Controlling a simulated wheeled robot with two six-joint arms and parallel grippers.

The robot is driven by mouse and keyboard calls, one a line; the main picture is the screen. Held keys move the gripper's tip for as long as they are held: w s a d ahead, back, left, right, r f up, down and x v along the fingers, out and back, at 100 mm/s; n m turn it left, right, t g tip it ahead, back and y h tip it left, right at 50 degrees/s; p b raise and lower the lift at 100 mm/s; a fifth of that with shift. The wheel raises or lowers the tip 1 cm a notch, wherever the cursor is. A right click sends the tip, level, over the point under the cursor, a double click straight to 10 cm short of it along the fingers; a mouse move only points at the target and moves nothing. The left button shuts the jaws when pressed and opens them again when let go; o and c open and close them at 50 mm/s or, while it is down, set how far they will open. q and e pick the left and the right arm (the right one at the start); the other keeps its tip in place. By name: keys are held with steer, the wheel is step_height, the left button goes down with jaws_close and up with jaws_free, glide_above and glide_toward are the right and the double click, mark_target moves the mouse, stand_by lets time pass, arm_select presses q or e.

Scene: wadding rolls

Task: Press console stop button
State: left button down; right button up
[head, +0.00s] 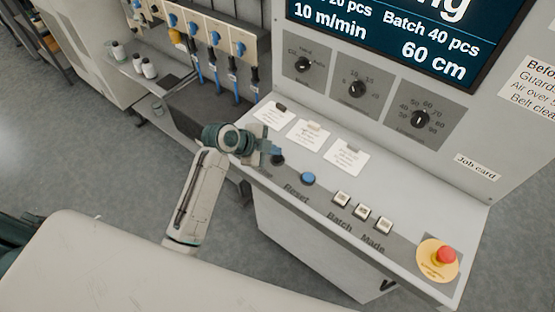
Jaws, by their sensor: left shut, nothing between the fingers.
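The console's sloping panel (405,215) carries a row of buttons. A dark round button (278,160) sits at its left end; the label below it is too small to read. My left gripper (275,150) is shut and empty, with its tips right by this dark button; I cannot tell whether they touch it. To the right is a blue button (308,179) beside the word Reset. A red mushroom button (446,256) on a yellow disc is at the far right end, well away from the gripper. My right gripper is not in view.
Several square white buttons (363,211) marked Batch and Made lie between the blue and red buttons. White cards (309,133) lie behind the row. Three dark knobs (357,89) and a screen (410,35) stand above. Blue-capped valves (214,38) are at the back left.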

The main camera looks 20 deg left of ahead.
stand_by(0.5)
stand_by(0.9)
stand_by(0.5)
arm_select(q)
steer(key=shift+f, duration=0.4)
steer(key=shift+f+b, duration=0.45)
stand_by(0.8)
steer(key=shift+r, duration=0.15)
steer(key=shift+r+p, duration=0.7)
steer(key=shift+p, duration=0.05)
steer(key=shift+r, duration=0.1)
